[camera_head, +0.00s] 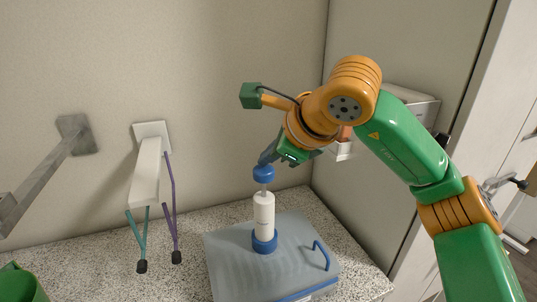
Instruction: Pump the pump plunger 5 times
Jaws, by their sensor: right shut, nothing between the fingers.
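The pump stands upright on the lid of a grey-blue box-like washer (225,262). It has a white cylinder body (263,217) with a blue collar at its base. The pump plunger shows as a blue knob (263,173) on a short thin rod above the body. My right gripper (267,158) is shut, pointing down and left, with its fingertips at the top of the blue knob. I cannot tell whether they touch it. Nothing shows between the fingers. My left gripper is not in view.
A blue handle (321,256) stands on the lid right of the pump. A white wall bracket (146,170) with teal and purple prongs hangs at the left. A grey metal arm (48,170) and a green container (20,285) are at the far left. Speckled counter (180,258) surrounds the washer.

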